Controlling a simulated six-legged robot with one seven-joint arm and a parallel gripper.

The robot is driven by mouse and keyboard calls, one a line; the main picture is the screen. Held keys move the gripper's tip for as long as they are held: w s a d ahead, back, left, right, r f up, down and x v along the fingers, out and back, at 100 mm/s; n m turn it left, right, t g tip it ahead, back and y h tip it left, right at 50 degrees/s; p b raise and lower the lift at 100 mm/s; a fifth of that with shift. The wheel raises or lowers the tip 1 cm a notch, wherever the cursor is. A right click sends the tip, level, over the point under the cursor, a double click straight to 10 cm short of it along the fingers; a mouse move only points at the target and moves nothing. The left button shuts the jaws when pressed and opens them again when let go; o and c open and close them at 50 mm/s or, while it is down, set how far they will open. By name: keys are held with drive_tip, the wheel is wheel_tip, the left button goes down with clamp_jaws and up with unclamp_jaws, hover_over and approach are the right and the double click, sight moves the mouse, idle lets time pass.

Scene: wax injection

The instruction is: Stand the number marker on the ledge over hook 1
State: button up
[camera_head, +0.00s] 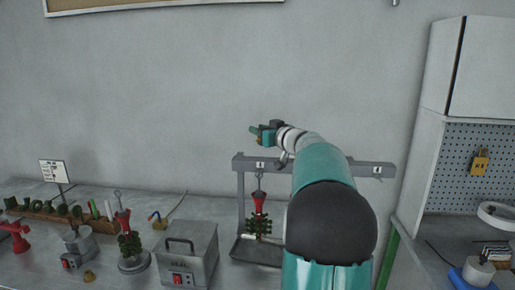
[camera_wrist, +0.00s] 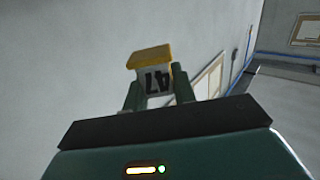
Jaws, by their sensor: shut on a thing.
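My gripper (camera_wrist: 155,92) is shut on the number marker (camera_wrist: 150,56), a small block with a yellow edge and a white face reading 47, upside down in the wrist view. In the head view my gripper (camera_head: 259,133) is up against the wall, above the left end of the grey ledge (camera_head: 319,165) and apart from it. The ledge has a small white label (camera_head: 260,166) at left and another (camera_head: 377,170) at right; their digits are too small to read. A red-topped green wax tree (camera_head: 259,212) hangs under the left label. My arm hides the ledge's middle.
A grey tray (camera_head: 256,254) lies below the ledge. On the bench at left are a grey box with a handle (camera_head: 187,255), another wax tree on a stand (camera_head: 130,243), a small machine (camera_head: 79,247) and a sign (camera_head: 53,172). A white cabinet (camera_head: 462,70) stands at right.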

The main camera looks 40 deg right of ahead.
sight(259, 158)
drive_tip(key=f, duration=0.1)
drive_tip(key=w+d+f, duration=0.1)
drive_tip(key=w+f, duration=0.1)
drive_tip(key=shift+w+d+f, duration=0.1)
drive_tip(key=shift+d+f, duration=0.1)
drive_tip(key=shift+d, duration=0.1)
drive_tip(key=f, duration=0.2)
drive_tip(key=shift+w+d+f, duration=0.2)
drive_tip(key=shift+f, duration=0.1)
drive_tip(key=shift+a+f, duration=0.1)
drive_tip(key=shift+f, duration=0.3)
drive_tip(key=shift+s, duration=0.1)
drive_tip(key=o, duration=0.8)
drive_tip(key=shift+f, duration=0.15)
drive_tip(key=shift+o, duration=0.7)
